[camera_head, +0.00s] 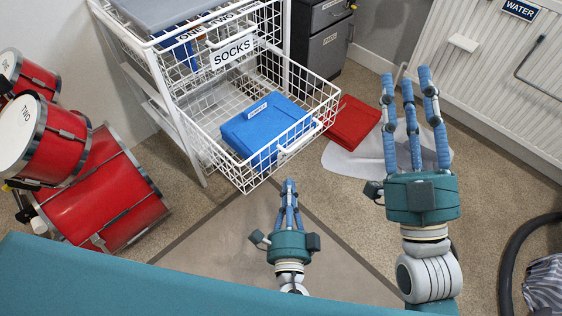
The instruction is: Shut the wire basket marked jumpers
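A white wire basket (214,157) is pulled out of the white wire rack, low down. It holds a blue folded cloth (262,128) with a small white label too small to read. A white piece (300,136) on its front edge is seen from above. No label reading jumpers can be made out. The basket above bears a SOCKS label (232,52). My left gripper (289,184) is in front of the pulled-out basket, its fingers drawn together and apparently empty. My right gripper (407,84) is right of the basket, fingers spread and empty.
Red drums (92,200) stand at the left. A red folded cloth (352,122) and a pale flat sheet (350,160) lie right of the basket. A grey cabinet (322,45) stands behind, a radiator (490,70) at the right. A dark hose (512,255) lies lower right.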

